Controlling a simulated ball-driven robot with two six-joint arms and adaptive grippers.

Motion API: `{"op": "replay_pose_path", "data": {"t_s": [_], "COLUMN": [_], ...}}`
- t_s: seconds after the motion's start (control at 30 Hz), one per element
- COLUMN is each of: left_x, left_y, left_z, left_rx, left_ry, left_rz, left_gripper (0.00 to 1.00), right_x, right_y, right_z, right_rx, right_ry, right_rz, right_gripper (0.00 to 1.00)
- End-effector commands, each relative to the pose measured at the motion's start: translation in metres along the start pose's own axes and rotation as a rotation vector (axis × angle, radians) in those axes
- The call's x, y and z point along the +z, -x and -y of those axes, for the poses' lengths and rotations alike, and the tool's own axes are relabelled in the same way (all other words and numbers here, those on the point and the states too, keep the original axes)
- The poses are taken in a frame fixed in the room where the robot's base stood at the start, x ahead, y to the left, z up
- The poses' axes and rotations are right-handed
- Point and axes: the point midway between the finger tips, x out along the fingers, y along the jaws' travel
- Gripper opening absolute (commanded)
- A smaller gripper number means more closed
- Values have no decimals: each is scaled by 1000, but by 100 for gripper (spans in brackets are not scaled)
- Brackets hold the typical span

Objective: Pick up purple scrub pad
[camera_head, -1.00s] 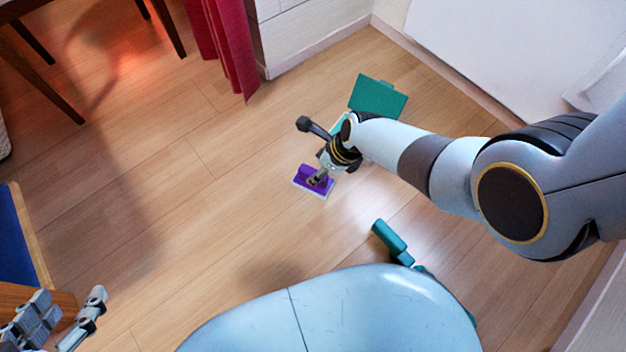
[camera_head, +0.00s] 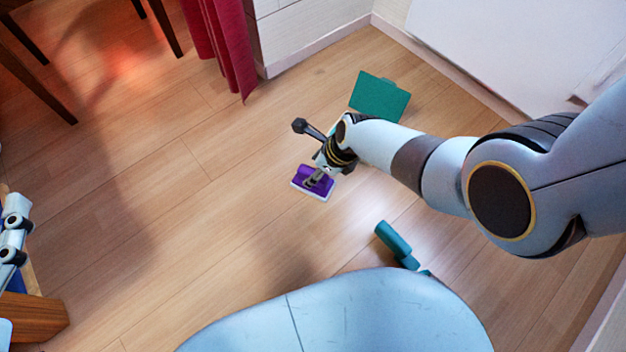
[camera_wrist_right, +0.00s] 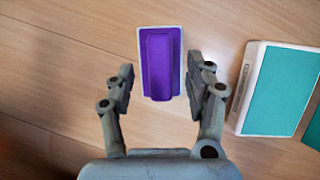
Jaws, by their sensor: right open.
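The purple scrub pad (camera_head: 314,182) lies on the wooden floor, a purple block with a raised grip and a white edge. In the right wrist view the pad (camera_wrist_right: 160,62) sits ahead of the fingers, its lower part between the fingertips. My right gripper (camera_head: 318,177) is over the pad in the head view and partly covers it. In the wrist view the right gripper (camera_wrist_right: 160,85) is open, with one finger on each side and floor visible between pad and fingers. My left arm shows in part at the left edge of the head view; its fingertips are not clear.
A teal and white box-like item (camera_wrist_right: 280,90) lies right of the pad. A green dustpan-like panel (camera_head: 379,97) lies behind my right wrist. A teal cylinder (camera_head: 393,239) is on the floor nearer me. A red curtain (camera_head: 222,45) hangs behind. Floor left of the pad is clear.

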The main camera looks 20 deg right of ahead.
Motion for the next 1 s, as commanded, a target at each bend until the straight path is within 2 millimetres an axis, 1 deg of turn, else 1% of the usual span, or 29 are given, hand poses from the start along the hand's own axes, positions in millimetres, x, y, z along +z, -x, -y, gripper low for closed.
{"op": "replay_pose_path", "data": {"t_s": [0.1,0.3,0.4,0.53,0.6,0.7,0.9,0.93,1.0], "left_x": [-25,-72,-95,-119,-127,-133,-135,-135,-135], "left_y": [-11,-23,-26,-25,-25,-24,-24,-24,-24], "left_z": [1,2,2,1,1,1,1,1,1], "left_rx": [1,4,6,8,9,10,10,10,10], "left_ry": [-11,-31,-40,-50,-53,-56,-56,-56,-56], "left_rz": [-110,-304,-401,-502,-538,-562,-566,-566,-566], "left_gripper": [50,50,50,50,50,50,50,50,50], "right_x": [-2,-2,-1,-1,-1,0,0,0,0], "right_y": [-6,-15,-19,-23,-24,-24,-24,-24,-24], "right_z": [-1,-1,0,0,0,0,0,0,0], "right_rx": [2,2,2,1,1,1,0,0,0], "right_ry": [-1,0,0,0,0,0,0,0,0], "right_rz": [-2,-1,-1,-1,-1,-1,0,0,0], "right_gripper": [54,54,54,54,54,54,54,53,43]}}
